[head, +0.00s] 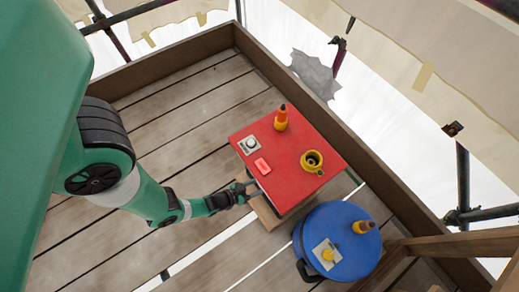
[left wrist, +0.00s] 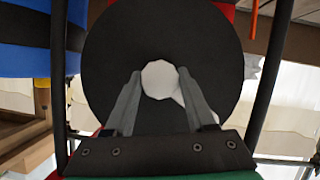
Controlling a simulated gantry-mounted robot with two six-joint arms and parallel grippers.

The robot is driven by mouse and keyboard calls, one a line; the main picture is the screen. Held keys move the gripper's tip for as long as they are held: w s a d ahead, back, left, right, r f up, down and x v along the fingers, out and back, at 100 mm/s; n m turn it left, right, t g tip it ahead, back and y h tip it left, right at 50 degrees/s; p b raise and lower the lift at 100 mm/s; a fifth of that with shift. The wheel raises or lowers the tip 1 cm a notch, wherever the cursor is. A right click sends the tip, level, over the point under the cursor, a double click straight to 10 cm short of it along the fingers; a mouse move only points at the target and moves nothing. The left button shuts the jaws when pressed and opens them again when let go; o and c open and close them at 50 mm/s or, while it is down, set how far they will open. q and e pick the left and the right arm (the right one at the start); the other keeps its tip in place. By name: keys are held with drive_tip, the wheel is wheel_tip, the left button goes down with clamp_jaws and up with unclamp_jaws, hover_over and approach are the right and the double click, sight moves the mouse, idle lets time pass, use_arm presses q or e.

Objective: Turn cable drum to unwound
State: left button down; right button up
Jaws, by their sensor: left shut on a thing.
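The cable drum (left wrist: 115,45) shows in the left wrist view as a large black disc facing the camera. A pale round knob (left wrist: 159,80) sits near its middle, with a pale strip running down to the right. The two grey fingers of my left gripper (left wrist: 159,74) are on either side of this knob and shut on it. In the head view my left gripper (head: 243,188) is at the left side of the red-topped stand (head: 290,180). The drum is hidden there. How far the drum is turned cannot be told. My right gripper is not in view.
The red top carries an orange-tipped yellow item (head: 281,119), a yellow ring-shaped item (head: 312,160), a grey dial (head: 251,143) and a red block (head: 262,166). A blue round top (head: 345,225) stands close by. A wooden kerb (head: 180,55) edges the platform; planks at left are clear.

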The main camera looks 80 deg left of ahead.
use_arm(q)
drive_tip(key=shift+d+m, duration=0.1)
drive_tip(key=shift+m, duration=0.2)
drive_tip(key=shift+w+d+m+g+y, duration=0.15)
drive_tip(key=shift+m+g+y, duration=0.35)
drive_tip(key=shift+m+y, duration=0.9)
drive_tip(key=shift+m, duration=0.6)
drive_tip(key=shift+g, duration=0.3)
drive_tip(key=shift+c, duration=1.1)
unclamp_jaws()
